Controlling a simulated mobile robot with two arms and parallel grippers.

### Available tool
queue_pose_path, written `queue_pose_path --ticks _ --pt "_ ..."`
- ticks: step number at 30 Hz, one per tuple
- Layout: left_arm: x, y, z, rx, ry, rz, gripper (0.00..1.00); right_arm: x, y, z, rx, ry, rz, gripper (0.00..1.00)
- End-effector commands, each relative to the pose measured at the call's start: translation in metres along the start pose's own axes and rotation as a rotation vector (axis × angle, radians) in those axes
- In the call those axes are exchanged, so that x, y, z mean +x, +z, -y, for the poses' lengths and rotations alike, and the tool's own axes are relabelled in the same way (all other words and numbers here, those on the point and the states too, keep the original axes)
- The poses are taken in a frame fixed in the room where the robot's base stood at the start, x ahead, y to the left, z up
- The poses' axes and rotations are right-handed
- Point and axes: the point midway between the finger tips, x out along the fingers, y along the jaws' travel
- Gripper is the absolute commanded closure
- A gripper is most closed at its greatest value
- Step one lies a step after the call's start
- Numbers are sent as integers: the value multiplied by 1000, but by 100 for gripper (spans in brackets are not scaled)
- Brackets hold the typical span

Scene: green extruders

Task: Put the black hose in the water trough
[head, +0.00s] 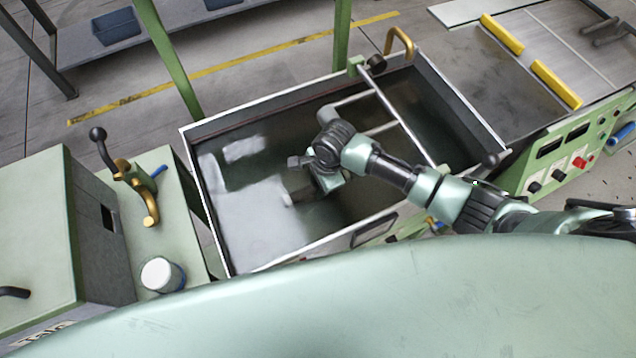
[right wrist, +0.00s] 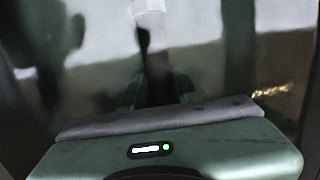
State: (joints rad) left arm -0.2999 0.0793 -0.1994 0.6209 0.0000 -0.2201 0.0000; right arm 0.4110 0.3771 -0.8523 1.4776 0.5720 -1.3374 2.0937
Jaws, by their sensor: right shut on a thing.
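The water trough (head: 189,133) is a wide rectangular tank with a pale rim and dark, reflective water, in the middle of the head view. My right arm reaches in from the right, and my right gripper (head: 318,185) points down over the trough, inside its rim. In the right wrist view my right gripper (right wrist: 156,92) is shut on a dark, narrow thing, the black hose (right wrist: 155,88), between its green fingers. Reflections blur its ends, and I cannot tell whether it touches the water. My left gripper is not in view.
A metal bar frame (head: 405,125) crosses the trough's right part. A green machine with a brass lever (head: 150,205) and a white cup-like part (head: 160,274) stand at the left. A control panel (head: 570,155) and yellow blocks (head: 556,83) are at the right.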

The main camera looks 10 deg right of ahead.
Motion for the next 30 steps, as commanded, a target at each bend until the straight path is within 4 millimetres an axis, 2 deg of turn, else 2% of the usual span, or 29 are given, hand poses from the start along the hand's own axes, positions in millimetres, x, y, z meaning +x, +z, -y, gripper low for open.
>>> queue_pose_path --ticks 1,3,14,17,30 --pt "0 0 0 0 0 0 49 0 0 0 0 0 0 60" --pt "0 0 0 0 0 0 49 0 0 0 0 0 0 46" --pt "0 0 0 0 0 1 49 -3 0 0 0 -1 1 46" --pt "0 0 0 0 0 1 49 -14 1 1 0 -1 3 46" --pt "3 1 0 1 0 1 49 -102 1 1 0 -2 2 46"
